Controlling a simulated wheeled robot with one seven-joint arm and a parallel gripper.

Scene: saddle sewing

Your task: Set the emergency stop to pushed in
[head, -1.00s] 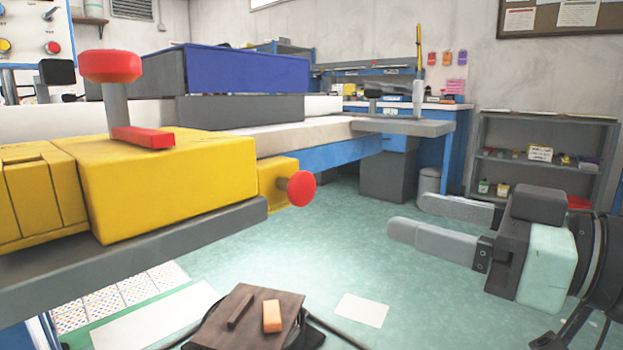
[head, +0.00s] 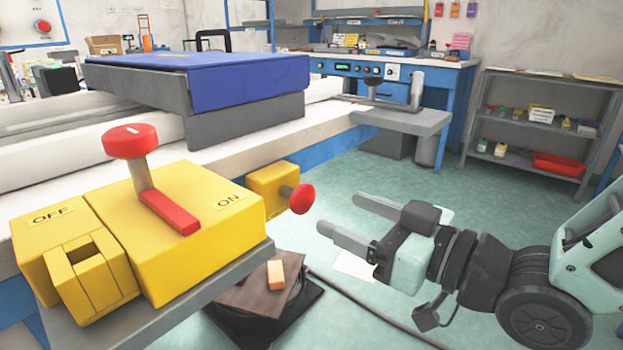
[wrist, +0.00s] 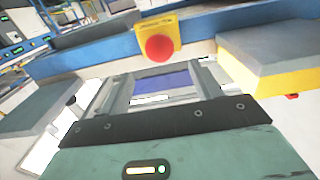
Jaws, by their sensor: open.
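The emergency stop is a red mushroom button (head: 301,199) on a small yellow box (head: 272,186) at the side of the larger yellow switch housing. A grey stem shows between the red cap and the box, so the cap stands out from it. My gripper (head: 342,213) is open and empty, to the right of the button and apart from it, its fingers pointing left. In the wrist view the red button (wrist: 158,48) and its yellow box (wrist: 158,22) lie ahead, just beyond my open fingers (wrist: 165,75).
A red-knobbed lever (head: 130,141) rises from the yellow housing (head: 190,245), with OFF and ON labels. A blue-topped grey block (head: 250,78) lies on the white bench behind. A dark stool-like seat (head: 240,300) holds an orange block (head: 275,274).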

